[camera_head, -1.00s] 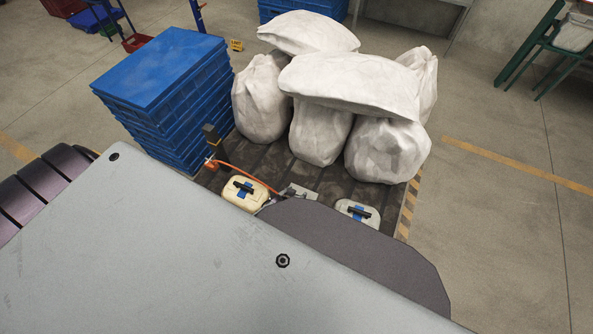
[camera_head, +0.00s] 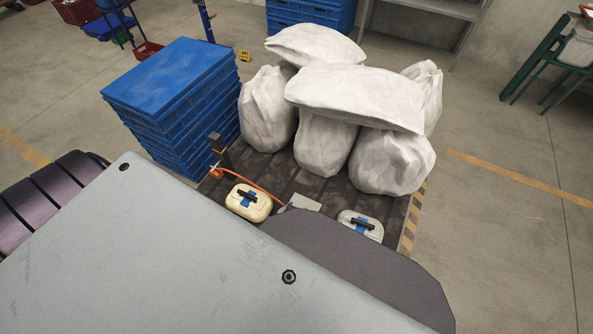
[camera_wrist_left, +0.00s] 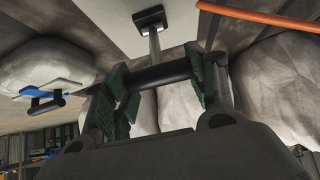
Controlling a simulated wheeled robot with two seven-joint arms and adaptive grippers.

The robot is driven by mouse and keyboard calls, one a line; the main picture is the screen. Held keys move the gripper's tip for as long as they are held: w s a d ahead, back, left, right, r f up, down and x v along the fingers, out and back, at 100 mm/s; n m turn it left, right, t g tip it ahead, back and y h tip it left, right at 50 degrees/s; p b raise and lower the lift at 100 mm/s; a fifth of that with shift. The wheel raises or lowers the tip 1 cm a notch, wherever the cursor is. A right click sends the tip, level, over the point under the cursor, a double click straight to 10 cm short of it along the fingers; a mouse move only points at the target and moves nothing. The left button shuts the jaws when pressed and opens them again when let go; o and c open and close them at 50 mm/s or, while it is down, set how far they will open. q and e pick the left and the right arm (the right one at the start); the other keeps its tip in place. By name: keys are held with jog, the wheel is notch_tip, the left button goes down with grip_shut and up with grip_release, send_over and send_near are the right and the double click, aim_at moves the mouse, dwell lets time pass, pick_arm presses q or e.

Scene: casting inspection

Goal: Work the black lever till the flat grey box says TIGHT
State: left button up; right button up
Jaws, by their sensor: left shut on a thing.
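The flat grey box (camera_head: 305,202) sits on the dark ribbed deck in the head view, partly covered by my own arm. Its underside or face (camera_wrist_left: 118,22) shows at the top of the left wrist view. No wording on it can be read. The black lever (camera_wrist_left: 160,75) is a black crossbar on a metal stem that runs to a black mount on the box. My left gripper (camera_wrist_left: 162,82), with green pads, is shut on the crossbar, one finger towards each end. The left gripper is hidden in the head view. My right gripper is in neither view.
An orange hose (camera_head: 256,181) runs from a dark post (camera_head: 219,150) towards the box. A cream case (camera_head: 248,203) and a pale case (camera_head: 360,226) with black handles flank it. White sacks (camera_head: 355,97) and stacked blue crates (camera_head: 168,105) stand behind.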

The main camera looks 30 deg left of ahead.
pick_arm(q)
jog(key=shift+s+f, duration=0.3)
jog(key=shift+s, duration=0.15)
jog(key=o, duration=1.2)
jog(key=shift+o, duration=1.1)
jog(key=shift+w, duration=0.1)
jog(key=shift+w+r, duration=0.15)
jog(key=shift+r, duration=0.2)
jog(key=shift+v, duration=5.85)
jog(key=shift+f, duration=0.1)
